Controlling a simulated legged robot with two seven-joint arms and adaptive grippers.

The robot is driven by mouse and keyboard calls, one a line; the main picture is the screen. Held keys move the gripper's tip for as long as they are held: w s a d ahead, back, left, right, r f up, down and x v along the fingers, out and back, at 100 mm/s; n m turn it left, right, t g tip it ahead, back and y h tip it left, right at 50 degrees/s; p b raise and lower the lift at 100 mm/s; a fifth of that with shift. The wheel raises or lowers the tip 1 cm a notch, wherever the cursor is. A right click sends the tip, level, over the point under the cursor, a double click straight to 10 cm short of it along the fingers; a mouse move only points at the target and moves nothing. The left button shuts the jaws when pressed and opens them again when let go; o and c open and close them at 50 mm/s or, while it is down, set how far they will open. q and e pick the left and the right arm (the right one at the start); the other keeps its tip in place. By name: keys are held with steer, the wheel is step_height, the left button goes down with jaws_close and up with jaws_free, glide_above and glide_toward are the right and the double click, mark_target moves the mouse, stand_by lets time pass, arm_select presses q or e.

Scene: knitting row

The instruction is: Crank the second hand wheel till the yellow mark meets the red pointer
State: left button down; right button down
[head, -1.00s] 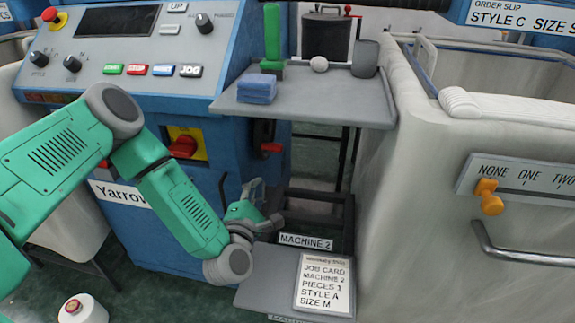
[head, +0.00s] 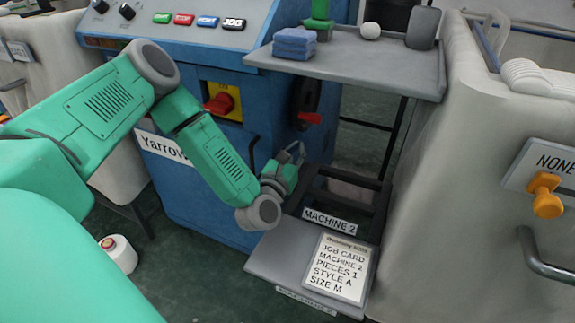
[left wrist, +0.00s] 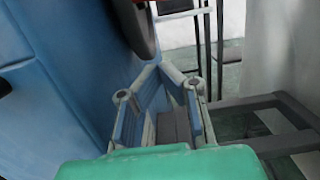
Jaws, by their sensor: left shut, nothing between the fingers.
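The dark hand wheel (head: 304,96) with a red handle (head: 310,118) is on the right side of the blue machine, under the grey shelf. Part of the wheel also shows at the top of the left wrist view (left wrist: 136,28). I cannot make out a yellow mark or a red pointer on it. My left gripper (head: 298,152) is below the wheel and apart from it, beside the blue side panel. In the left wrist view its fingers (left wrist: 165,72) are shut and empty. My right gripper is not in view.
The grey shelf (head: 350,62) above holds blue blocks (head: 295,43), a white ball (head: 370,31) and a grey cup-like object (head: 423,28). A dark frame and a job card (head: 337,268) on a low tray are below. A pale bin (head: 440,190) stands right. A red switch (head: 219,103) is left.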

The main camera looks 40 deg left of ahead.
mark_target(301, 129)
arm_select(q)
steer(key=r, duration=0.1)
steer(key=w+r, duration=0.1)
steer(key=r, duration=0.1)
steer(key=w+r, duration=0.1)
steer(key=shift+w+a+r+b, duration=0.15)
steer(key=shift+w+a+b, duration=0.15)
steer(key=shift+a, duration=0.1)
steer(key=shift+s+d+r+g+p, duration=0.1)
steer(key=shift+d+r+g+p, duration=0.1)
steer(key=shift+r+p, duration=0.3)
steer(key=shift+d+r+g+p, duration=0.1)
steer(key=shift+r+g+p, duration=0.1)
steer(key=shift+r+p, duration=0.25)
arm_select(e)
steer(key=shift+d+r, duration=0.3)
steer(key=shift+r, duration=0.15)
arm_select(q)
steer(key=shift+d+f, duration=0.1)
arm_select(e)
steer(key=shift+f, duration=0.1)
